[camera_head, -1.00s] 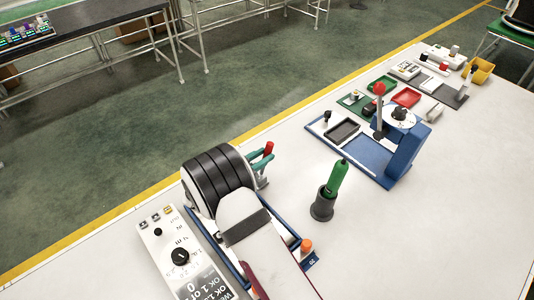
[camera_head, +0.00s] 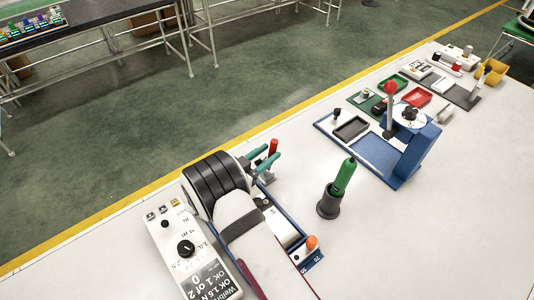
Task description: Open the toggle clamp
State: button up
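A red upright handle (camera_head: 273,146) stands at the back end of the blue-edged fixture (camera_head: 286,221) in the lower middle, and looks like the toggle clamp's handle. The clamp's lower parts are hidden behind my arm and gripper. My gripper (camera_head: 267,155) has teal fingers and is at the red handle. Its fingertips look apart, with the handle showing between or just behind them. I cannot tell whether either finger touches it. The handle leans slightly.
A green-handled tool (camera_head: 344,176) stands in a dark holder (camera_head: 328,207) to the right. A blue stand (camera_head: 414,153) with a red-knobbed lever (camera_head: 390,88) is farther back. A meter box (camera_head: 191,255) lies left of my arm. The right side of the white table is clear.

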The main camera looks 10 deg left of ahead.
jog(key=shift+o, duration=0.8)
jog(key=v, duration=1.5)
jog(key=shift+s+a, duration=0.25)
jog(key=shift+s, duration=0.05)
jog(key=shift+r, duration=0.1)
